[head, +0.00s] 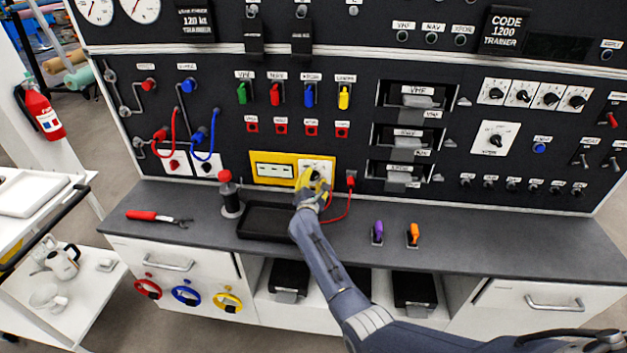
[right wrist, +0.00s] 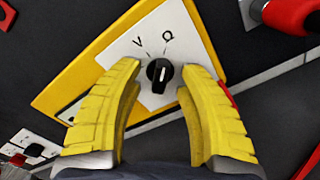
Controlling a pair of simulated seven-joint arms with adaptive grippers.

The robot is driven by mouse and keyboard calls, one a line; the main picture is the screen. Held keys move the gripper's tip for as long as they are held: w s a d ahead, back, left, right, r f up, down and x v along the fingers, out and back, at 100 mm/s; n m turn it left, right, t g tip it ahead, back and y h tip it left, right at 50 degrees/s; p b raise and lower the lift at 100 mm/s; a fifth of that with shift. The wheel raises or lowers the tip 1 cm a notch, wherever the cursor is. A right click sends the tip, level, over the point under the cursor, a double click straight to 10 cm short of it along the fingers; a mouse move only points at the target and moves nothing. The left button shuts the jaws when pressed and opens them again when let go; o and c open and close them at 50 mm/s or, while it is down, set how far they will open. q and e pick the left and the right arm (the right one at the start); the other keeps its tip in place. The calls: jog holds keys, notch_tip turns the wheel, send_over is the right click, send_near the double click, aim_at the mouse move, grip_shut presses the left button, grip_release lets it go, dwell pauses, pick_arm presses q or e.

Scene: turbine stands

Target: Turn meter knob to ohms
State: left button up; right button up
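The yellow-framed meter (head: 266,157) is on the black panel, just above the bench. Its black round knob (right wrist: 160,72) sits on a white plate (right wrist: 190,45) marked V and Ω. The white mark on the knob appears to run up towards the Ω side, but it is small. My right gripper (right wrist: 160,68) is open, with one yellow finger on each side of the knob and a gap visible at both sides. In the head view my right gripper (head: 314,180) covers most of the knob. My left gripper is in neither view.
A red probe and cable (head: 350,184) hang just right of my right gripper. A black tray (head: 268,236) and a red-capped bottle (head: 229,195) stand on the bench (head: 480,235) below. Purple and orange handles (head: 377,231) stand to the right.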

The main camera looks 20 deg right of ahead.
aim_at(314, 178)
jog(key=shift+o, duration=0.9)
jog(key=shift+s+f, duration=0.1)
jog(key=shift+v, duration=2.4)
